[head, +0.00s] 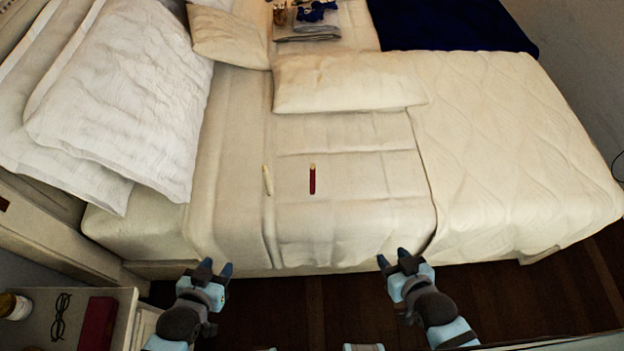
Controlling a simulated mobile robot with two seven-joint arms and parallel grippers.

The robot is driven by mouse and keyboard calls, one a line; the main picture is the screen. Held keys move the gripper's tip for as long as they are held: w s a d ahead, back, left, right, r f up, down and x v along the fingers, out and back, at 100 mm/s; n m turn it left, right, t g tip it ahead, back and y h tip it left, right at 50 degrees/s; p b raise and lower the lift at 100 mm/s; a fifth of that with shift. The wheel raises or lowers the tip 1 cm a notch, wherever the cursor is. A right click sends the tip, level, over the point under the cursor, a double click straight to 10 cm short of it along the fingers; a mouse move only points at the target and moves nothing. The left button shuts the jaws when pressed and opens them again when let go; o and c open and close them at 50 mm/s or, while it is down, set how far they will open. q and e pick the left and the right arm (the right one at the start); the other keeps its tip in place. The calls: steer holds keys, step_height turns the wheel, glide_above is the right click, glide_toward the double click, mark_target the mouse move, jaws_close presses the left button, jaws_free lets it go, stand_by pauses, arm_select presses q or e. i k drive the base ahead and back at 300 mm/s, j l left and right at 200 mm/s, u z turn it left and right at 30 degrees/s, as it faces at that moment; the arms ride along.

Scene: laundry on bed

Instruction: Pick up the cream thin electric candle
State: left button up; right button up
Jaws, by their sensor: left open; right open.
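The cream thin electric candle (268,181) lies on the bed's light sheet, to the left of a dark red candle-like stick (312,180). It points nearly away from me, tilted slightly. My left gripper (217,268) is open and empty, low at the bed's near edge, in front of and left of the cream candle. My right gripper (393,259) is open and empty at the same edge, right of both sticks. Neither gripper touches the candle.
White pillows (130,90) fill the bed's left side. A cream pillow (345,82) lies behind the sticks; folded clothes (308,30) are farther back. A nightstand (80,310) at lower left holds glasses (60,316), a red box (97,324) and a jar (14,306). The sheet around the sticks is clear.

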mark_target(266, 174)
steer(key=u, duration=1.75)
steer(key=k+l+u, duration=0.5)
steer(key=l, duration=0.2)
steer(key=k+l, duration=0.3)
